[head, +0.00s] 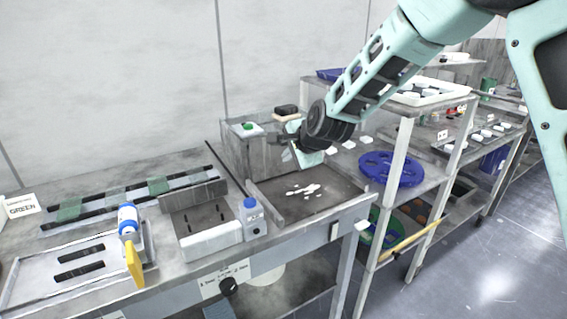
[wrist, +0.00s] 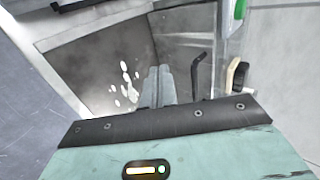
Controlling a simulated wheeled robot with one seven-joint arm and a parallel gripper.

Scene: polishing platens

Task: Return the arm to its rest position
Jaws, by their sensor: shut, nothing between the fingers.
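My arm reaches in from the upper right in the head view. The white splashes (wrist: 128,85) lie just left of the fingers there. I cannot tell whether the fingertips touch the tray floor.
A shelf rack with a blue disc (head: 391,169) is close on the right. A blue-and-white bottle (head: 127,218) stands on the left bench.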

